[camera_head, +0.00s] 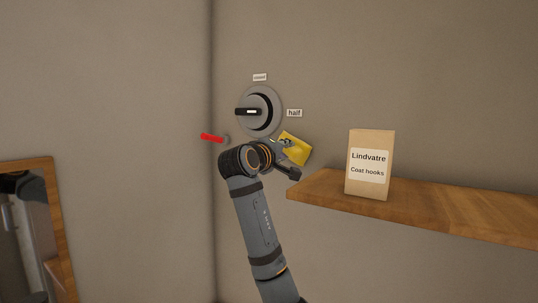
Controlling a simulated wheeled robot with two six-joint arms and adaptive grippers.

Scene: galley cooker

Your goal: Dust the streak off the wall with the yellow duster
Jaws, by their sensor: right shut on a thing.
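The yellow duster (297,149) is a flat square held up close to the back wall (420,70), below and right of the round dial. My right gripper (286,152) is shut on it, and the wrist hides part of the wall behind. I cannot tell whether the duster touches the wall. My left gripper is not in view.
A grey dial (260,111) has a "half" label at its right. A wooden shelf (440,212) at right carries a "Coat hooks" box (369,140). A wood-framed mirror (57,220) is at lower left.

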